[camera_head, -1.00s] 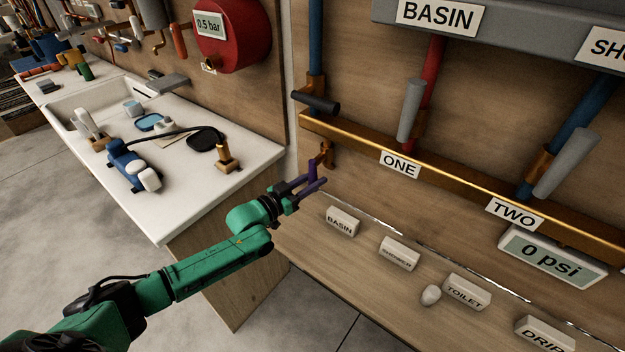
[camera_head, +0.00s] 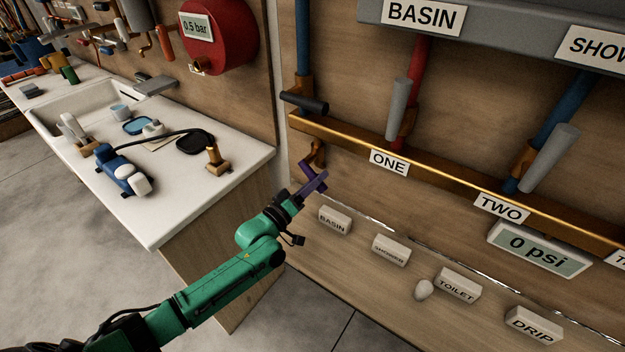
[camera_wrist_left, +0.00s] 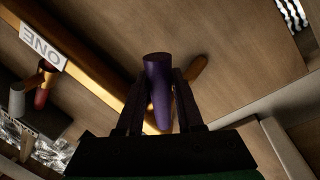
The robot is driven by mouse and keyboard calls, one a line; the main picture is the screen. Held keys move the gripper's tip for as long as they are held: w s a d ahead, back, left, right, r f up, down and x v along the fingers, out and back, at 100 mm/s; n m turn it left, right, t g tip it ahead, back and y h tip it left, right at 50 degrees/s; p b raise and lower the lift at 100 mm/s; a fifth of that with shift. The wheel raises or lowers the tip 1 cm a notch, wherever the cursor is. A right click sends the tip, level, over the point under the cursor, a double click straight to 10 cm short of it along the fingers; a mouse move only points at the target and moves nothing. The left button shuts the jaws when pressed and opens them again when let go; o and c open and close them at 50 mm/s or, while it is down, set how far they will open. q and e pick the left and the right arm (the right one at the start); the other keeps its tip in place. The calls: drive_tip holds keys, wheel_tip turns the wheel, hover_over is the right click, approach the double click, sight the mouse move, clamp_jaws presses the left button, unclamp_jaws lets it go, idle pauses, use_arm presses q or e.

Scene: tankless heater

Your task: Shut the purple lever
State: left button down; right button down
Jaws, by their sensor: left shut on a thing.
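The purple lever (camera_head: 314,183) sits on a brass fitting (camera_head: 317,153) below the left end of the brass pipe. In the left wrist view the purple lever (camera_wrist_left: 158,85) stands between the two dark fingers. My left gripper (camera_head: 300,196) is at the lever, shut on it; the gripper also shows in the left wrist view (camera_wrist_left: 158,100). The fingers partly hide the lever's lower part. My right gripper is in neither view.
The brass pipe (camera_head: 440,180) runs along the wall above, with grey levers (camera_head: 398,108) and a black lever (camera_head: 305,102). Labelled blocks (camera_head: 391,250) stand on the wooden ledge. A white counter (camera_head: 200,200) with a sink is at left.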

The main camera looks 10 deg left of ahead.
use_arm(q)
drive_tip(key=n, duration=0.2)
drive_tip(key=r+n+p, duration=0.1)
drive_tip(key=d+r+n+t+y, duration=0.1)
drive_tip(key=n, duration=0.1)
drive_tip(key=shift+s+n, duration=0.15)
drive_tip(key=shift+n, duration=0.15)
drive_tip(key=shift+r+n+t+y+p, duration=0.2)
drive_tip(key=shift+r+n+p, duration=0.25)
drive_tip(key=shift+n, duration=0.65)
drive_tip(key=shift+r+n+t+y+p, duration=0.1)
drive_tip(key=shift+r+n+y+p, duration=0.35)
drive_tip(key=shift+n, duration=0.65)
drive_tip(key=c, duration=0.5)
unclamp_jaws()
drive_tip(key=shift+f, duration=0.1)
drive_tip(key=shift+c, duration=0.2)
drive_tip(key=shift+s, duration=0.1)
